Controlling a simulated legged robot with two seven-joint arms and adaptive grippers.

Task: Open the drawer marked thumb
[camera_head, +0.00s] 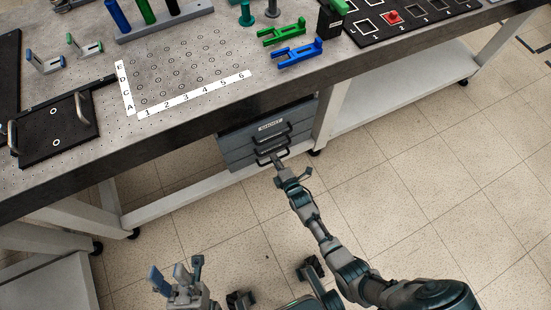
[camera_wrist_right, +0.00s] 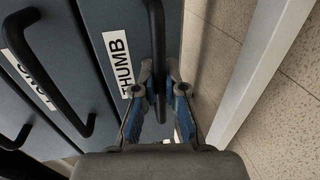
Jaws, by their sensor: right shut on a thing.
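The thumb drawer (camera_wrist_right: 110,15) has a dark blue-grey front with a white THUMB label (camera_wrist_right: 122,62) and a black bar handle (camera_wrist_right: 156,30). In the right wrist view, my right gripper (camera_wrist_right: 160,92) has its blue-padded fingers on either side of that handle, shut on it. In the head view, my right gripper (camera_head: 278,163) reaches the lowest visible handle of the drawer unit (camera_head: 236,140) under the table. I cannot tell if the drawer is pulled out at all. My left gripper (camera_head: 178,279) is empty, fingers apart, low over the floor.
Other drawers with handles lie beside the thumb drawer (camera_wrist_right: 45,85). A white table leg (camera_wrist_right: 255,65) stands close to the gripper. The perforated tabletop (camera_head: 75,80) above holds a numbered grid, blue and green clips and a black board (camera_head: 420,22). The floor in front is clear.

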